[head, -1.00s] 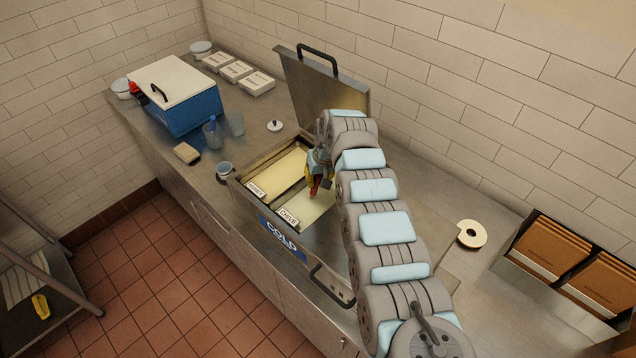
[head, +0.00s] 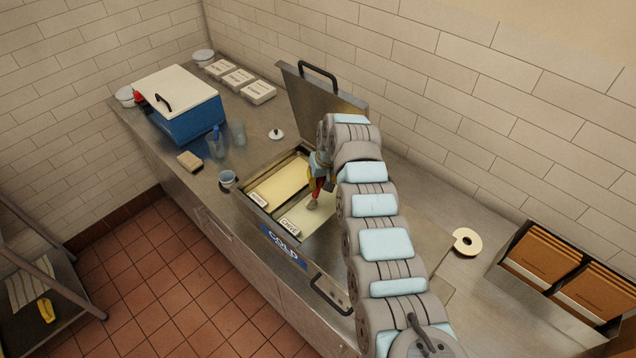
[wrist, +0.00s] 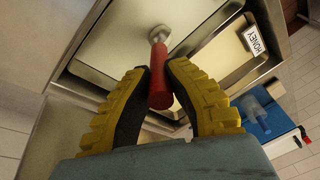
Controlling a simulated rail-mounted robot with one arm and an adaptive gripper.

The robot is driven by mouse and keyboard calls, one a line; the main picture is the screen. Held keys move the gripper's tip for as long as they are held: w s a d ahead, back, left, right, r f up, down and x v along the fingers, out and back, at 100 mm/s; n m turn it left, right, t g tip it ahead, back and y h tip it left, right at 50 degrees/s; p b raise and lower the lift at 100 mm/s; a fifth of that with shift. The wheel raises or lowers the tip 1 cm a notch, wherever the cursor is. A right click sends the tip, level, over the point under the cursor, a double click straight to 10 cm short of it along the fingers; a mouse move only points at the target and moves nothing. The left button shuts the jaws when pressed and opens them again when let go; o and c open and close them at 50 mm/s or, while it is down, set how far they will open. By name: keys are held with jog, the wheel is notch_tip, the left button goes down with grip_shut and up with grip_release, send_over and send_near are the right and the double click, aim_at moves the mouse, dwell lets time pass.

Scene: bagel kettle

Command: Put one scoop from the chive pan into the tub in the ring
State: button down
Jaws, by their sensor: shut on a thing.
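My gripper (wrist: 160,74) is shut on the red handle of a scoop (wrist: 160,88). The scoop's pale metal head points away from the fingers, over the chive pan (wrist: 118,38). In the head view my gripper (head: 319,172) is above the cold well, and the scoop head (head: 312,204) shows at or just above the pale chive surface; I cannot tell if it touches or holds any. The chive pan (head: 300,218) is the nearer right pan, labelled CHIVE. A small tub (head: 227,179) stands left of the well near the counter's front edge; its ring is too small to make out clearly.
The honey pan (head: 279,184) lies beside the chive pan. The well's raised lid (head: 325,100) stands behind. A blue cooler (head: 183,105), clear cups (head: 237,133), a sponge-like block (head: 190,161) and a white knobbed lid (head: 276,134) are on the left counter.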

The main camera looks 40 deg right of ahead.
jog(key=p+v, duration=0.2)
jog(key=v, duration=0.7)
jog(key=shift+w, duration=0.25)
dwell(0.5)
